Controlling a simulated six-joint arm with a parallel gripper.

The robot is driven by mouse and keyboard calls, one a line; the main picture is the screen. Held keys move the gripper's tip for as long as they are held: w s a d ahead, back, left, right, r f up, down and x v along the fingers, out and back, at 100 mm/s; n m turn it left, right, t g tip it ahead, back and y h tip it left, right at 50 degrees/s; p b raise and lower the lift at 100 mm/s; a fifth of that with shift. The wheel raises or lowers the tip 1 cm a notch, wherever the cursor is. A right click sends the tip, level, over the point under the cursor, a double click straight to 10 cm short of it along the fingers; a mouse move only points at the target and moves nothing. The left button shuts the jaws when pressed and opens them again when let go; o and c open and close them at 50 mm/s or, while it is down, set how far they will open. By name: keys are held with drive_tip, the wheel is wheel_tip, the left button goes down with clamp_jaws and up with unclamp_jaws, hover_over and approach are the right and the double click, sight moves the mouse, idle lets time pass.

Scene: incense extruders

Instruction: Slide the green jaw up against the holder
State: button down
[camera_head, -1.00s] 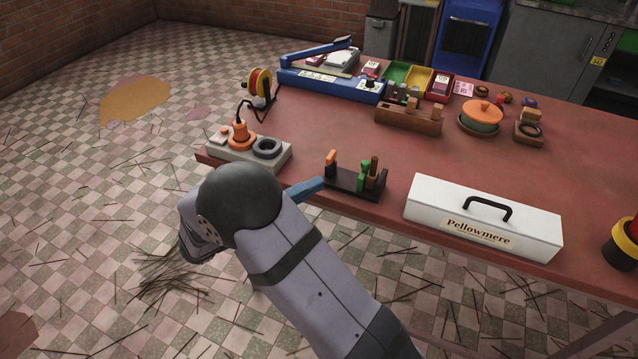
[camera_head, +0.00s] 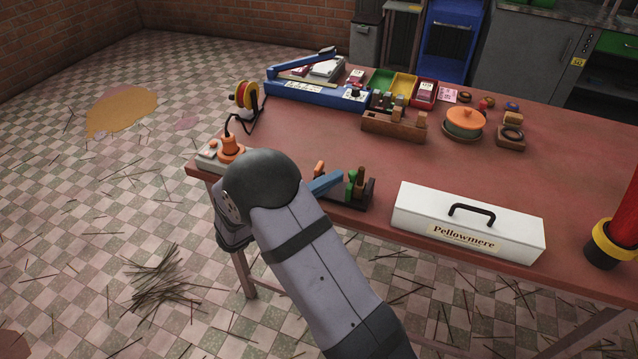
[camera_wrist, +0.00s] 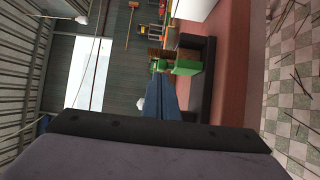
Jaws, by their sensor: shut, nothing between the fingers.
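The green jaw (camera_head: 351,185) stands upright on a dark base (camera_head: 338,197) at the table's front edge. Right beside it on the right is what looks like the holder, a dark block (camera_head: 368,189) with a brown wooden piece (camera_head: 361,175). I cannot tell whether jaw and holder touch. An orange upright piece (camera_head: 319,168) stands at the base's left end. My gripper (camera_head: 338,178) has blue fingers, shut and empty, with tips close to the jaw's left side. Contact is unclear. The wrist view shows the green jaw (camera_wrist: 186,68) just past the blue fingers (camera_wrist: 160,82).
A white box labelled Pellowmere (camera_head: 468,226) stands to the right on the table. A grey unit with an orange knob (camera_head: 229,150) is partly hidden behind my arm. A wooden rack (camera_head: 394,125) stands farther back. The middle of the table is clear.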

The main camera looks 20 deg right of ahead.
drive_tip(key=shift+w+d, duration=0.1)
drive_tip(key=shift+d, duration=0.3)
drive_tip(key=shift+s+d+f+b, duration=0.1)
drive_tip(key=shift+s+d+b, duration=0.2)
drive_tip(key=shift+b, duration=0.25)
drive_tip(key=shift+d, duration=0.1)
drive_tip(key=shift+s, duration=0.1)
drive_tip(key=b+v, duration=0.1)
drive_tip(key=v, duration=0.9)
drive_tip(key=shift+w+a+b, duration=0.25)
drive_tip(key=shift+b, duration=0.05)
